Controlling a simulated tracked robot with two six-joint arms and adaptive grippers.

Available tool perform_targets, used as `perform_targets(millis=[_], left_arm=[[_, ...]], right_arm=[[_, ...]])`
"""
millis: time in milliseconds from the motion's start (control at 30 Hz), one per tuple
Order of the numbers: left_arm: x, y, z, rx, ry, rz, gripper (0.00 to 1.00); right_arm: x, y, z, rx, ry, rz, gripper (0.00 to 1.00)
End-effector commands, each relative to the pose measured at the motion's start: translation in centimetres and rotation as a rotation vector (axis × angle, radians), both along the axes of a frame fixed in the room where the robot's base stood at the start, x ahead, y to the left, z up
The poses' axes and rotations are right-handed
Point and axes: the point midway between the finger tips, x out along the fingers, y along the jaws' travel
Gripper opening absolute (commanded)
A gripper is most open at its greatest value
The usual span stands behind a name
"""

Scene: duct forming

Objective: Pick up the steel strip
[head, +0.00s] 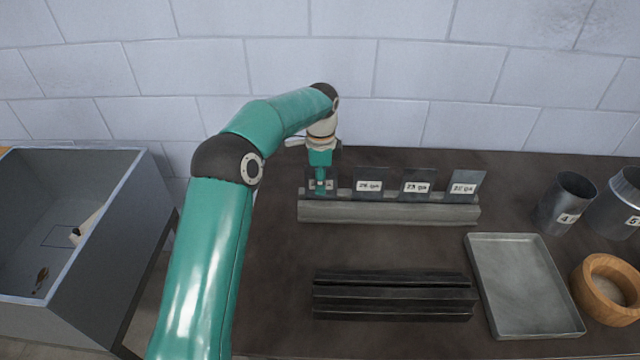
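A grey slotted rack (388,212) stands at the back of the dark bench and holds a row of upright dark steel strips with white gauge labels. One strip (370,182) is left of centre, another (417,184) is right of it, and a lighter one (465,186) is at the right end. My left gripper (320,186) points down at the leftmost strip (329,187) and covers much of it and its label. The fingers are small and overlap the strip, so I cannot tell whether they grip it. My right gripper is out of view.
A black ridged block (395,297) lies in front of the rack, with a shallow metal tray (522,285) to its right. Labelled metal cylinders (567,203) and a wooden ring (606,289) stand at the right. A grey open bin (100,262) is at the left.

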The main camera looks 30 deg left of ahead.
Motion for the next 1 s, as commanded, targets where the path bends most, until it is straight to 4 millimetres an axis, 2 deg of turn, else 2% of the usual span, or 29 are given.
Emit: perform_targets(millis=[433, 633, 1000], left_arm=[[0.02, -0.03, -0.25, 0.000, 0.000, 0.000, 0.32], [0.02, -0.05, -0.24, 0.000, 0.000, -0.001, 0.00], [0.05, -0.08, -0.22, 0.000, 0.000, -0.001, 0.00]], right_arm=[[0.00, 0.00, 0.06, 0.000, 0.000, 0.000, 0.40], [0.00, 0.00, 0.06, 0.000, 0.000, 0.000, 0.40], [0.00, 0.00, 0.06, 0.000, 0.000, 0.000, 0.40]])
